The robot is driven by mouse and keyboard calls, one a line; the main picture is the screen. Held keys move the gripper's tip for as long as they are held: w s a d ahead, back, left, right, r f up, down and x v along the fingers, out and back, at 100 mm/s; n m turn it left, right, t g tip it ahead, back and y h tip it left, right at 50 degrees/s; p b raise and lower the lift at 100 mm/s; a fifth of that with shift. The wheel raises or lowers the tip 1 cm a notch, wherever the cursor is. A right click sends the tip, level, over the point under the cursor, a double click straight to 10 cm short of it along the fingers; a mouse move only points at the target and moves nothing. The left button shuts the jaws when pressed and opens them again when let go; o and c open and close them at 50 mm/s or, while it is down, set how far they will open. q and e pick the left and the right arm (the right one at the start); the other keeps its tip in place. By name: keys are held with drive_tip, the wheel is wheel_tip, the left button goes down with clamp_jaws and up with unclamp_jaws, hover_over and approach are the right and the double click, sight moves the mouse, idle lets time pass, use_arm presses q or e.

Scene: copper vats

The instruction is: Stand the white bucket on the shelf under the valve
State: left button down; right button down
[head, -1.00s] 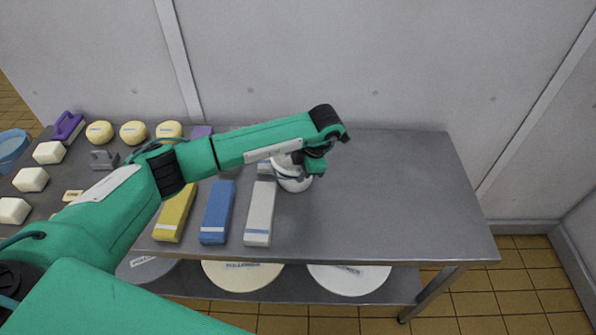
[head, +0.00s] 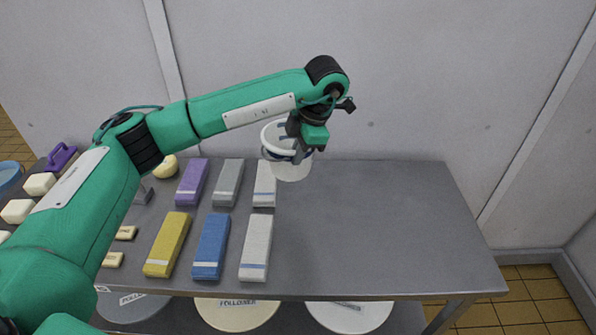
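The white bucket (head: 291,172) hangs at my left gripper (head: 299,152), above the middle of the grey metal table near its back edge. The gripper points down at the bucket's rim and appears shut on it. The gripper and wrist hide part of the bucket's top, so the exact hold on rim or handle is hard to see. No valve shows in the head view, nor a shelf under one. My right gripper is not in view.
The grey table (head: 390,235) is bare on its right half. Folded cloths, including a blue one (head: 211,246) and a yellow one (head: 168,244), lie left of the bucket. Large pale discs (head: 237,314) lie on the table's lower shelf. A wall stands behind.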

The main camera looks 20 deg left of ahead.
use_arm(q)
drive_tip(key=shift+r, duration=1.15)
drive_tip(key=shift+s+a+f+m, duration=0.1)
drive_tip(key=shift+s+f+m, duration=0.15)
drive_tip(key=shift+f+m, duration=0.2)
drive_tip(key=s+a+f+m+t+h, duration=0.1)
drive_tip(key=s+m, duration=0.5)
drive_tip(key=m, duration=0.6)
drive_tip(key=s+a+f+m+t+h, duration=0.2)
drive_tip(key=s+f+m, duration=0.4)
drive_tip(key=m, duration=0.6)
drive_tip(key=shift+a+h, duration=0.15)
drive_tip(key=shift+h, duration=0.75)
